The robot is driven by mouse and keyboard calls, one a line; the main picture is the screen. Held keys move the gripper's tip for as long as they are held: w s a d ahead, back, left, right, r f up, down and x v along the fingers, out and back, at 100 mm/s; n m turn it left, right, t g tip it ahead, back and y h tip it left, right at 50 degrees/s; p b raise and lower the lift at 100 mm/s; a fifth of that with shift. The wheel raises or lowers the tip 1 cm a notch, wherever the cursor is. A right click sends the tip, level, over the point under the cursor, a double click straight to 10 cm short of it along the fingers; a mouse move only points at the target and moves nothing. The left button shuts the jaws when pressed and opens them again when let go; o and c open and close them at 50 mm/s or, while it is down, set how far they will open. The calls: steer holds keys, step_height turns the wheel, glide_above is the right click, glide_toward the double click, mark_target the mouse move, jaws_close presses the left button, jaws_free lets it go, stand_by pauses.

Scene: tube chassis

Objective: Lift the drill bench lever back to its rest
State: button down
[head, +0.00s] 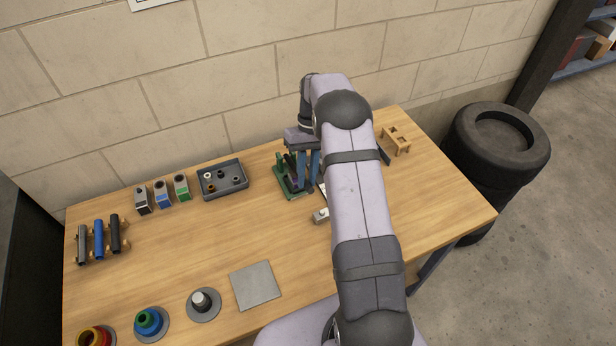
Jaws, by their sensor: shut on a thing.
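The drill bench (284,188), a small dark green stand, sits on the wooden table right of its middle, partly hidden by my gripper and arm. My gripper (306,180), with its blue-grey fingers pointing down, is right at the stand. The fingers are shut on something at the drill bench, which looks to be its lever. The lever itself is too small and too covered to make out, so its angle cannot be told.
A grey tray (236,190) with small parts stands left of the drill bench. A wooden rack (398,141) is at the right, and a small grey block (321,215) lies beside my arm. A flat grey plate (255,286) and several round holders line the front. The table's centre left is clear.

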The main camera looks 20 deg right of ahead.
steer(key=shift+w+r+g+p, duration=0.5)
steer(key=shift+r+g, duration=0.1)
steer(key=shift+r, duration=0.3)
steer(key=c, duration=1.6)
jaws_free()
steer(key=shift+c, duration=0.2)
steer(key=shift+w+d+r+b, duration=0.15)
steer(key=shift+w+r+b, duration=0.15)
steer(key=shift+b, duration=0.1)
steer(key=p+v, duration=0.2)
steer(key=v, duration=0.4)
steer(key=shift+r, duration=0.2)
steer(key=shift+r+p, duration=0.1)
steer(key=shift+p, duration=0.35)
